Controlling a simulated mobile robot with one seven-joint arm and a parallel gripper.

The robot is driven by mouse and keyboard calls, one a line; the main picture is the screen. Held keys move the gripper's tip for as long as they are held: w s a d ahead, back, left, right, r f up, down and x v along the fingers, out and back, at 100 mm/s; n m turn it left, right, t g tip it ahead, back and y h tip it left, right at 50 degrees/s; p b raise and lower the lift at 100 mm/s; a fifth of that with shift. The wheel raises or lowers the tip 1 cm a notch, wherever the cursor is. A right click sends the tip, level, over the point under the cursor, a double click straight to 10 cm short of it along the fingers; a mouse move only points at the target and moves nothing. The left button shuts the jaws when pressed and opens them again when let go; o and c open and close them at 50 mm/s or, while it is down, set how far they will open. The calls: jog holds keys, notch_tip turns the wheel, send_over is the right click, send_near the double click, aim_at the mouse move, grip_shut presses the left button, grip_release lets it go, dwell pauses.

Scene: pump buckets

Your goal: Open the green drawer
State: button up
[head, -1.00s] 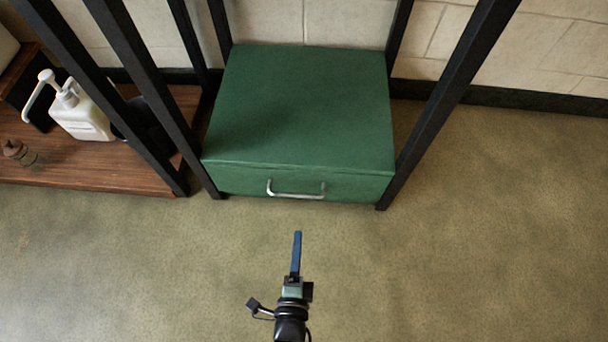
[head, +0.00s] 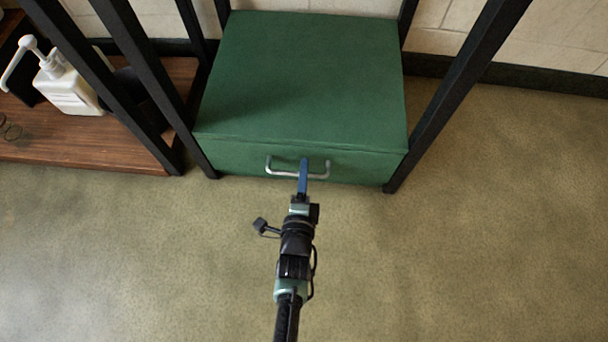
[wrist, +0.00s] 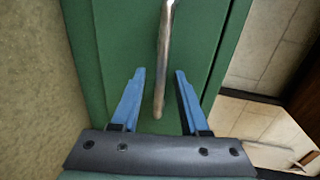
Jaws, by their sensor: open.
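The green drawer (head: 230,160) is the front of a green box low between black legs; it looks shut in the head view. Its silver bar handle (head: 285,175) runs across the front. In the wrist view the green front (wrist: 95,30) fills the middle and the handle (wrist: 162,60) runs upright, its near end between the fingers. My gripper (head: 304,163) is at the handle in the head view. Its two blue fingers (wrist: 156,98) are open, one on each side of the bar, with gaps showing. I cannot tell how deep the bar sits between them.
Black frame legs (head: 455,90) flank the box on both sides. A wooden shelf (head: 90,148) at the left holds a white pump bottle (head: 68,90). The floor (head: 480,250) in front is clear.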

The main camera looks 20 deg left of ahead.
jog(key=shift+w, duration=0.2)
jog(key=shift+c, duration=0.3)
grip_shut()
dwell(1.1)
